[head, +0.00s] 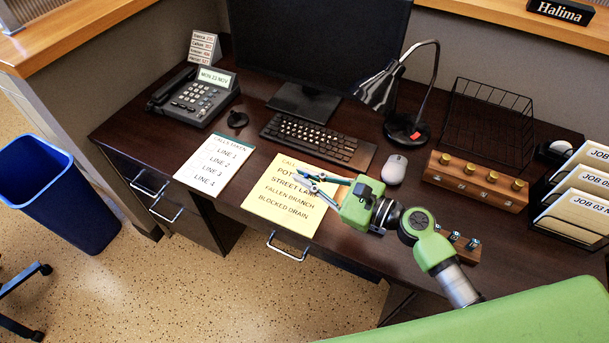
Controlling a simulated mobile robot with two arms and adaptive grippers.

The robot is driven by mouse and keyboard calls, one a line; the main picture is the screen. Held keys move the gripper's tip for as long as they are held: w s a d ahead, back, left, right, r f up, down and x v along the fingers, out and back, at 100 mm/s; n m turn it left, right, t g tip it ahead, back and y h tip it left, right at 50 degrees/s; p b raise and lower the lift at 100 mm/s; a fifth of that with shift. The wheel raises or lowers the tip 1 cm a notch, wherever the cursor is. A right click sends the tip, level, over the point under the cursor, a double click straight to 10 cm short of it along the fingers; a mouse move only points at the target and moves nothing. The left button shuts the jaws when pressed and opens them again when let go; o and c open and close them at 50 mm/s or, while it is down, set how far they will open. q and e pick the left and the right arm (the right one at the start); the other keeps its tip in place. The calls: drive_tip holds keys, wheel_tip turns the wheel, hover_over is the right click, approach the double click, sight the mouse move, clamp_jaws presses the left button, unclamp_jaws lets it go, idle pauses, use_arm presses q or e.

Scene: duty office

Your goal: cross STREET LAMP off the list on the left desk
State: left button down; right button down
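The yellow list (280,209) lies flat on the dark desk near its front edge. Its lines read CALL…, POT…, STREET LA…, FALLEN BRANCH and BLOCKED DRAIN; the ends of the upper lines are hidden by my gripper. I can make out no line through STREET LAMP. My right gripper (300,180) reaches in from the right over the list, its tips near the POT… and STREET LAMP lines. Its two fingers look apart, with no held thing clearly visible between them. I cannot tell whether they touch the paper. My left gripper is out of view.
A white calls sheet (215,163), phone (195,97), keyboard (318,141), mouse (395,169) and lamp (405,131) surround the list. A wooden block with brass knobs (475,183) and job folders (578,215) stand right. A blue bin (62,200) is on the floor.

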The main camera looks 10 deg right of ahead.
drive_tip(key=shift+v, duration=1.55)
drive_tip(key=shift+w+d, duration=0.1)
drive_tip(key=shift+w, duration=0.1)
idle(0.3)
wheel_tip(320, 180, up, 6)
drive_tip(key=p, duration=0.6)
drive_tip(key=shift+f, duration=0.1)
idle(0.4)
